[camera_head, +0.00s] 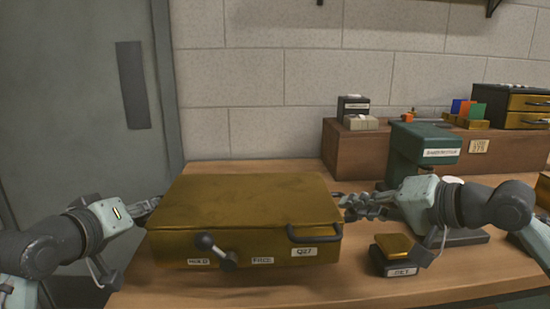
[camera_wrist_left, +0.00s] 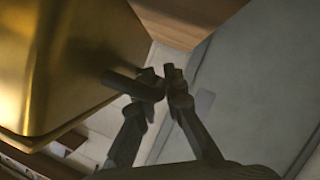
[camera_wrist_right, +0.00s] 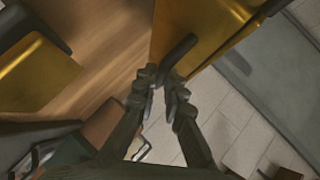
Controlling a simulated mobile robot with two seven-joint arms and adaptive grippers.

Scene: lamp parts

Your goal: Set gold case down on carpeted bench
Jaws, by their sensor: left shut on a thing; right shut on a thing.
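The gold case (camera_head: 245,205) is level over the wooden bench top (camera_head: 300,287) in the head view, its labelled front with a dark handle facing me. A shadow lies beneath it; I cannot tell whether its underside touches the bench. No carpet shows on the visible bench top. My left gripper (camera_head: 150,207) is at the case's left side, shut on a dark side handle (camera_wrist_left: 122,83). My right gripper (camera_head: 358,207) is at its right side, shut on another dark handle (camera_wrist_right: 179,50). The gold case also fills part of the left wrist view (camera_wrist_left: 65,60) and right wrist view (camera_wrist_right: 195,30).
A small gold-topped box (camera_head: 393,248) sits right of the case, near my right arm. A brown shelf box (camera_head: 355,150) with small items is at the back. A grey door (camera_head: 75,90) is at left.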

